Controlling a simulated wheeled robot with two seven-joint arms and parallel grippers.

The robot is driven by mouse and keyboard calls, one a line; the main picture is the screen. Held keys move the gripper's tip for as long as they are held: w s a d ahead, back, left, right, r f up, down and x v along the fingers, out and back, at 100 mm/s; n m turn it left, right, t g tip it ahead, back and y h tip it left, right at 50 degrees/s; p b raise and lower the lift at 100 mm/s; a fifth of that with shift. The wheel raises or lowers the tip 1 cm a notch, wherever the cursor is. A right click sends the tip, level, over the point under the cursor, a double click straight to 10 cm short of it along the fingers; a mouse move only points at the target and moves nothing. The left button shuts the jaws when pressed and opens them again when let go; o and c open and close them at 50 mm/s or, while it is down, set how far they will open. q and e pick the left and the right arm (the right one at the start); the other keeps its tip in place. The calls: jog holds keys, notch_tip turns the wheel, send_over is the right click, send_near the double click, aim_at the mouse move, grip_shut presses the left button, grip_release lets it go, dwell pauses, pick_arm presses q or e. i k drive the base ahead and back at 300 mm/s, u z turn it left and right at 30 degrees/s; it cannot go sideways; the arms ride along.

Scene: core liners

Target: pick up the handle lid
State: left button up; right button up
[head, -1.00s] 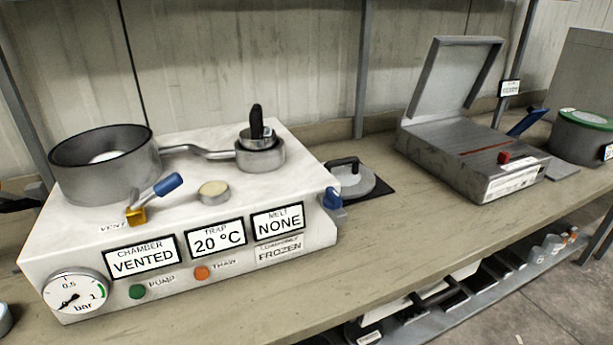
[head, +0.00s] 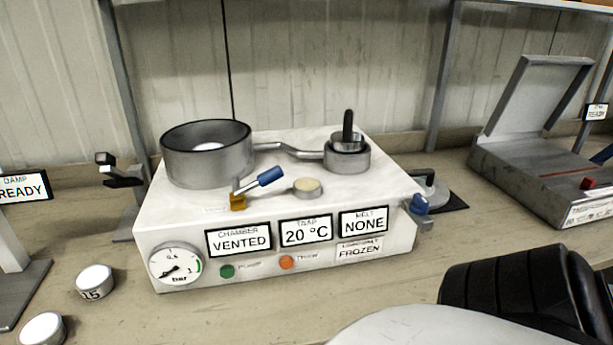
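The handle lid (head: 428,187) is a flat, round, pale grey disc with a dark bar handle on top. It lies on a dark mat on the bench, just right of the white vacuum unit, whose right edge and blue knob (head: 418,204) partly cover it. Neither of my grippers shows in the head view. A black ribbed part and a white part of my own body show at the lower right, in front of the bench.
The white unit (head: 190,219) carries an open grey chamber pot (head: 207,165) and a small metal trap cup (head: 346,157) with a black handle. A grey hinged-lid box (head: 535,180) stands open at right. Two small tins (head: 95,281) sit at lower left.

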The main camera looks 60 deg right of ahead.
aim_at(437, 193)
jog(key=u, duration=0.45)
jog(key=k, duration=1.5)
jog(key=z, duration=1)
